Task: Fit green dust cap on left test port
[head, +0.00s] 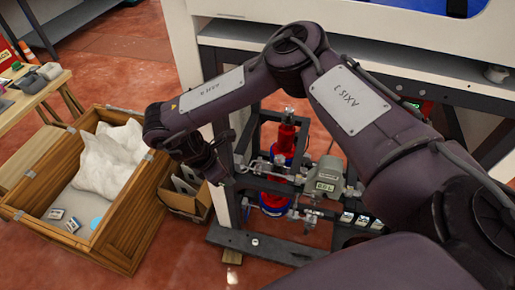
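The dispenser assembly (325,188) stands upright in a dark frame in the middle of the head view, with a red cylinder, a grey meter housing and small pipe fittings. My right arm comes in from the right and arches over it. My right gripper (217,172) points down at the left side of the frame, close to the fittings there. Its fingers are dark and small, and I cannot tell whether they are open or hold anything. I cannot make out the green dust cap or the left test port. My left gripper is not in view.
A wooden crate (128,247) with white wrapping and small boxes stands on the red floor at left. A cardboard box (178,203) sits between crate and dispenser. A wooden table (22,112) is at far left. A white bench (412,68) stands behind.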

